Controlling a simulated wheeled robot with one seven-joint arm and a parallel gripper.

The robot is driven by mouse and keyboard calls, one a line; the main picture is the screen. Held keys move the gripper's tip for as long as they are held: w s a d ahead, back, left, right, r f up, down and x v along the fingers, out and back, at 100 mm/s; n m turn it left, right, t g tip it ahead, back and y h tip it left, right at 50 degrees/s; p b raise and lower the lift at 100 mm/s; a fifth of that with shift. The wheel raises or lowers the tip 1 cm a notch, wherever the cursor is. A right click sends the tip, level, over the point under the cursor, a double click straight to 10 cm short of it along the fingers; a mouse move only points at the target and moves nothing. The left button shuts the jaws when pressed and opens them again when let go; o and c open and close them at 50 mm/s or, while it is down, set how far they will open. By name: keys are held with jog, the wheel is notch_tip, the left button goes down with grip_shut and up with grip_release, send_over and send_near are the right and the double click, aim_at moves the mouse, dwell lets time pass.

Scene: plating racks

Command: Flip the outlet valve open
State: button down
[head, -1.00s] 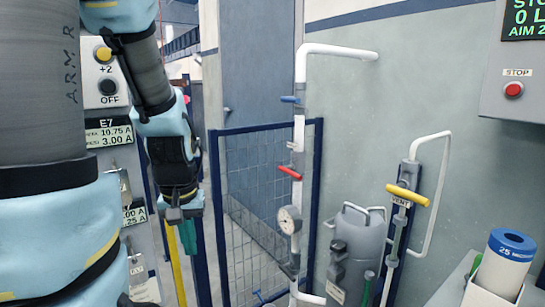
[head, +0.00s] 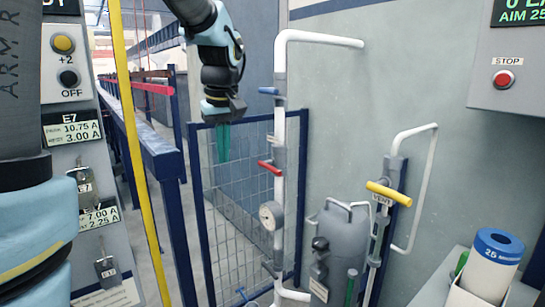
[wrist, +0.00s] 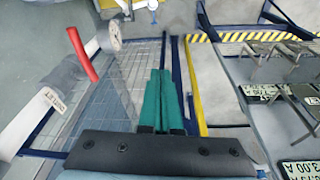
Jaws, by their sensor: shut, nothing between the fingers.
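The outlet valve has a red lever (head: 269,167) set across a white upright pipe (head: 280,125). In the wrist view the red lever (wrist: 82,54) also lies across the pipe, beside a small label (wrist: 53,99) that seems to read OUTLET. My gripper (head: 223,160) points down with its green fingers together and empty. It is left of the lever in the head view, apart from it. In the wrist view the gripper (wrist: 160,72) is in the middle, with the lever to its upper left.
A blue lever (head: 270,91) sits higher on the same pipe, and a round gauge (head: 270,215) lower. Blue mesh fencing (head: 205,220) stands behind. A yellow vent handle (head: 388,193) and a grey tank (head: 340,240) are to the right. A yellow post (head: 130,120) is at left.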

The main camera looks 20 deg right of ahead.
jog(key=s+d+r+n, duration=0.1)
jog(key=s+d+r, duration=0.1)
jog(key=d+r, duration=0.8)
jog(key=shift+s+d+r+n+t, duration=0.25)
jog(key=shift+s+d+n+t, duration=0.15)
jog(key=shift+d, duration=0.2)
jog(key=shift+f, duration=0.15)
jog(key=p, duration=0.3)
send_over(273, 169)
notch_tip(273, 169, down, 12)
jog(key=shift+s+f, duration=0.4)
jog(key=shift+f, duration=0.2)
jog(key=shift+b, duration=0.35)
jog(key=shift+s+f+t+b, duration=0.2)
jog(key=shift+t+b, duration=0.1)
jog(key=shift+b, duration=0.25)
